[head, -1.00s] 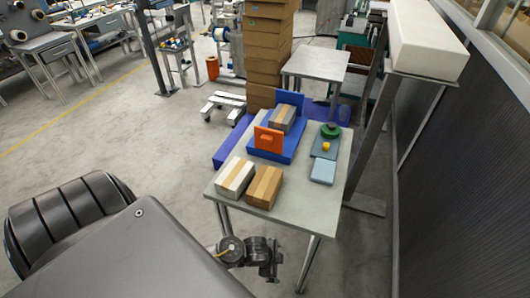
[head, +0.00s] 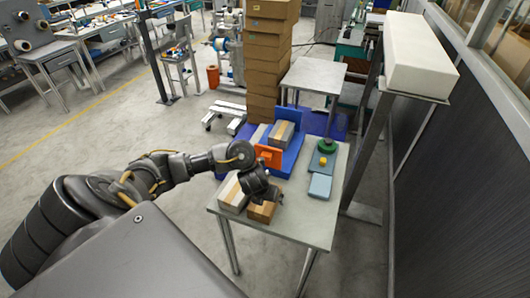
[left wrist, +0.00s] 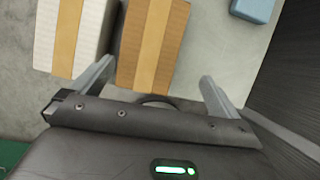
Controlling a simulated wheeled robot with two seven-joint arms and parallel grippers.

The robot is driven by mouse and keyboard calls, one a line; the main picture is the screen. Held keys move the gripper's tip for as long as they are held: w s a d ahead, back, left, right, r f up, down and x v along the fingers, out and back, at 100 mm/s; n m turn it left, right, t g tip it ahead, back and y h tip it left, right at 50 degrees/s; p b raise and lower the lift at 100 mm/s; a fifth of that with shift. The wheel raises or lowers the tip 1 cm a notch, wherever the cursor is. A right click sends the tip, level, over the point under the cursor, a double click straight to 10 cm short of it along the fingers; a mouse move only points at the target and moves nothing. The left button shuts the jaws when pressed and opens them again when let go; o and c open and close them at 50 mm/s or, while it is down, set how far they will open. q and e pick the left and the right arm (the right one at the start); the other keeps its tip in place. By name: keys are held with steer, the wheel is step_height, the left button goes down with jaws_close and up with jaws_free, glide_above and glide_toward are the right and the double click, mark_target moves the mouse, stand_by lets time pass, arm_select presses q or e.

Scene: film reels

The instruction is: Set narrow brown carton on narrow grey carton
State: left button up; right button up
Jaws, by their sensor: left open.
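A brown carton with a lighter tape stripe (head: 262,212) lies at the front of the table, partly hidden under my left gripper (head: 264,192). It fills the middle of the left wrist view (left wrist: 150,45). A pale grey-white carton with a tan stripe (head: 231,197) lies just left of it, also seen in the wrist view (left wrist: 72,35). My left gripper is open and empty. In the wrist view its fingers (left wrist: 155,88) stand apart over the brown carton's near end, one near the gap between the cartons. My right gripper is not in view.
Behind the cartons stand an orange block (head: 268,156) and a blue tray (head: 291,160) bearing another brownish carton (head: 282,133). A light blue box (head: 320,187) and a green round piece (head: 326,146) lie on the right. The table (head: 300,225) is bare at front right.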

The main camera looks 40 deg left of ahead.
mark_target(265, 202)
arm_select(q)
steer(key=shift+w+a, duration=0.1)
steer(key=shift+a, duration=0.6)
steer(key=b+x, duration=0.1)
steer(key=x, duration=0.3)
steer(key=shift+f+b, duration=0.2)
steer(key=shift+b, duration=0.15)
steer(key=shift+w+a+f, duration=0.1)
steer(key=shift+w+f, duration=0.15)
steer(key=shift+f, duration=0.35)
steer(key=x, duration=0.5)
steer(key=shift+w+a, duration=0.1)
steer(key=shift+a, duration=0.2)
steer(key=shift+c, duration=0.3)
